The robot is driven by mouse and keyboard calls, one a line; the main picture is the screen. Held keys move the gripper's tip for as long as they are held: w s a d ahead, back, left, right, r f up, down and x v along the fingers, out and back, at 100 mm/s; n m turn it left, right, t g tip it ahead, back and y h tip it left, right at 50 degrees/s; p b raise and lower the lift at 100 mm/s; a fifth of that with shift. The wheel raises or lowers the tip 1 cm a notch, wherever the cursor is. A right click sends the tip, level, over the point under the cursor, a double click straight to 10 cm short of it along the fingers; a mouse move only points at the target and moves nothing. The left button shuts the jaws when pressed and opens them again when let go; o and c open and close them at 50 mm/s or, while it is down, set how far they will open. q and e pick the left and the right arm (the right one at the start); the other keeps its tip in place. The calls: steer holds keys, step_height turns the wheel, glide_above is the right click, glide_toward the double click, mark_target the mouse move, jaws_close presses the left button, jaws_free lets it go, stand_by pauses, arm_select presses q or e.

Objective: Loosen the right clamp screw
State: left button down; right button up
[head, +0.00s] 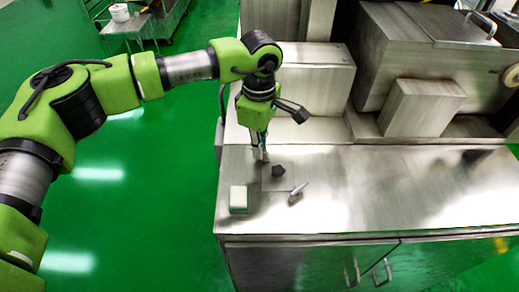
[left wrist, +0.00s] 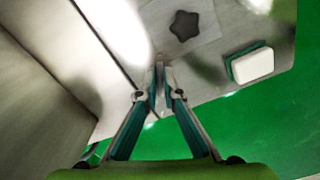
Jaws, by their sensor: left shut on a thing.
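My left gripper (head: 262,154) points down just above the steel table, behind and left of a black star-shaped knob (head: 278,171). In the left wrist view its fingertips (left wrist: 160,77) are together on something small that I cannot make out. The star knob (left wrist: 184,25) lies apart from the fingertips, on a thin plate. I cannot pick out the right clamp screw with certainty; it may be hidden at the fingertips. My right gripper is not in view.
A white block with a green underside (left wrist: 252,65) lies at the table's left front; the head view also shows it (head: 238,198). A small silver metal part (head: 297,193) lies right of it. Steel machine housings (head: 424,108) stand behind. The table's right (head: 400,190) is mostly clear.

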arm_select(q)
steer(key=n+b, duration=0.8)
steer(key=b, duration=0.3)
steer(key=shift+w+f+n, duration=0.1)
steer(key=shift+f+n, duration=0.05)
steer(key=shift+n, duration=0.15)
steer(key=n+b, duration=0.3)
steer(key=n, duration=0.1)
steer(key=shift+r+n+b, duration=0.15)
steer(key=shift+n+b, duration=0.45)
steer(key=shift+n, duration=0.45)
steer(key=shift+r+n+b, duration=0.1)
steer(key=shift+n+b, duration=0.45)
steer(key=shift+n, duration=0.5)
steer(key=c, duration=2.1)
jaws_free()
steer(key=shift+c, duration=0.2)
step_height(320, 180, up, 12)
